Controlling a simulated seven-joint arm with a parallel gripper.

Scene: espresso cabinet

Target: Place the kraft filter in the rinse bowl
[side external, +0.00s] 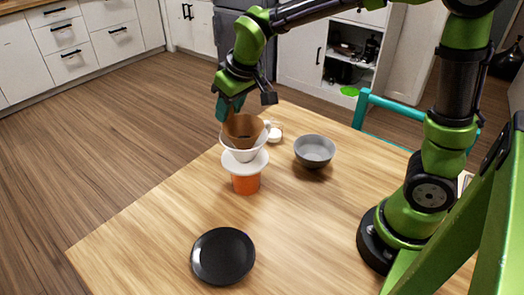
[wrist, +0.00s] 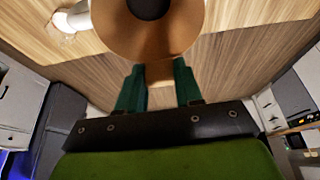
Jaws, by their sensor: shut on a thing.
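The kraft filter (side external: 243,130) is a brown paper cone. My gripper (side external: 228,108) is shut on its rim; in the wrist view the filter (wrist: 150,42) fills the top centre, with its edge between my two green fingers (wrist: 158,76). In the side view the cone's lower part overlaps the white dripper (side external: 240,156), which stands on an orange cup (side external: 246,184). I cannot tell whether the cone sits inside the dripper or hangs clear of it. The grey rinse bowl (side external: 314,150) stands on the table, right of the dripper, and looks empty.
A black plate (side external: 223,256) lies near the table's front. A small white object (side external: 274,135) stands between the dripper and the bowl. A teal chair (side external: 388,108) is behind the table's far right edge. The table (side external: 300,215) between plate and bowl is clear.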

